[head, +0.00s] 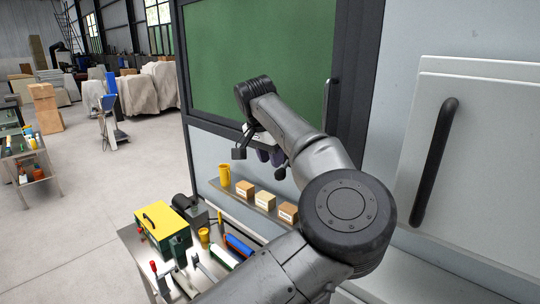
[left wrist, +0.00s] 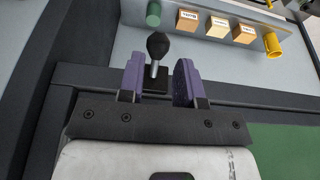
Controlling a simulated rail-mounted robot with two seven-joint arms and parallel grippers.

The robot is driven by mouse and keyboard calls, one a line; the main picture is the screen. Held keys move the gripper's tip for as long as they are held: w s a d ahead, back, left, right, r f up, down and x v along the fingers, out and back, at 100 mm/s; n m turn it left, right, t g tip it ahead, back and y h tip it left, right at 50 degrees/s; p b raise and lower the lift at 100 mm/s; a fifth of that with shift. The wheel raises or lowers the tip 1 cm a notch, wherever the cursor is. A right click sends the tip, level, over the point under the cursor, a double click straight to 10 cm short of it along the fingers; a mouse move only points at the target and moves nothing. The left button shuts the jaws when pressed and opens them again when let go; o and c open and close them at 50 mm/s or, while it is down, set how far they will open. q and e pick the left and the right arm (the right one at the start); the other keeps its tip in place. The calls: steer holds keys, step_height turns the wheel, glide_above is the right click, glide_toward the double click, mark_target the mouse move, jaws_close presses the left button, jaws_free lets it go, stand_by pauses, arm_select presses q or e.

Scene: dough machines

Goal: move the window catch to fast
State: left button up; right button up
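The window catch is a black knob (left wrist: 159,45) on a short silver stem with a dark base, mounted on the dark lower frame of the green-paned window (head: 258,55). In the left wrist view my left gripper (left wrist: 160,65) is open, with its purple fingers on either side of the stem. A gap shows between the stem and each finger. In the head view the gripper (head: 270,157) is at the window's lower edge, partly hidden by my arm. No position marks for the catch are readable. My right gripper is not in view.
A shelf below the window holds a yellow cup (head: 225,175) and several small boxes (head: 265,200). A bench at lower left carries a yellow toolbox (head: 167,228) and tools. A pale panel with a black handle (head: 433,162) stands at right. Open floor lies at left.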

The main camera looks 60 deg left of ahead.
mark_target(276, 177)
arm_select(q)
steer(key=shift+b+x, duration=1.85)
steer(key=shift+x, duration=1.75)
steer(key=shift+f, duration=0.15)
steer(key=c, duration=0.4)
steer(key=shift+p+v, duration=1.3)
steer(key=shift+v, duration=1.05)
steer(key=r+p, duration=0.2)
steer(key=w+r+p, duration=0.1)
steer(key=r+p, duration=0.1)
steer(key=shift+a, duration=0.15)
steer(key=shift+f+b, duration=0.35)
steer(key=o, duration=0.8)
steer(key=shift+f, duration=0.1)
steer(key=shift+c, duration=0.2)
